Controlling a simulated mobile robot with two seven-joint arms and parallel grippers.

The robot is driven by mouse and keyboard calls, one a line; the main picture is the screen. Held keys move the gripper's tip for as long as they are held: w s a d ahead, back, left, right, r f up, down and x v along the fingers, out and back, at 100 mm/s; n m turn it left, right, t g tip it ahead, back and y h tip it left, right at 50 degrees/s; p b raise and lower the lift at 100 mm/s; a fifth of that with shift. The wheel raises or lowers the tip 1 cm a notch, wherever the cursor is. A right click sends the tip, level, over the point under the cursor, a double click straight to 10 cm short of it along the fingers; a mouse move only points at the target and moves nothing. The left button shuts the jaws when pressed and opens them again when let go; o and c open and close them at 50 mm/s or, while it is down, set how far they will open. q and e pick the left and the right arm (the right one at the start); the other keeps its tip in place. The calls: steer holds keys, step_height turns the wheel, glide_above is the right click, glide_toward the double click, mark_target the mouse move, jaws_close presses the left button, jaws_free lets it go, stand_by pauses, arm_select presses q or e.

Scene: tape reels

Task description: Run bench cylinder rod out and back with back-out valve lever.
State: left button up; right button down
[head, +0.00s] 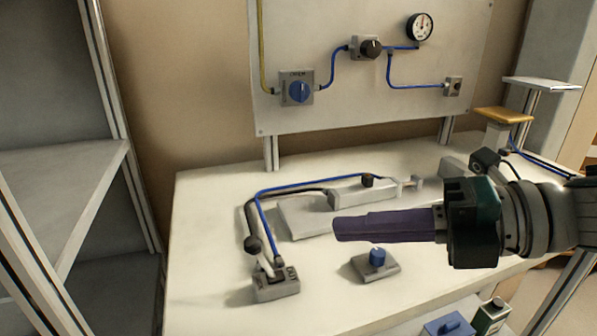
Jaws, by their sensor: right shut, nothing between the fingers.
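The bench cylinder (360,193) lies on a pale base plate on the white bench. A short rod end (411,184) shows at its right end, just behind my right gripper. The valve (276,288) stands at the bench's front left. Its lever, with a black ball knob (252,243), tilts back and to the left. Blue and dark hoses run between valve and cylinder. My right gripper (337,229) reaches in from the right, its purple fingers shut and empty. It appears in front of the cylinder, right of the lever and apart from it. My left gripper is out of view.
A blue knob on a small plate (376,260) sits below the right gripper. Behind stands a panel (330,115) with a blue rotary valve (299,90), black regulator knob (370,47) and gauge (420,27). A yellow-topped post (503,115) stands at right. Shelving is at left.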

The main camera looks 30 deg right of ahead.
steer(key=r+p+v, duration=0.1)
steer(key=p+v, duration=0.1)
steer(key=v, duration=0.4)
steer(key=shift+r, duration=0.25)
steer(key=shift+a, duration=0.1)
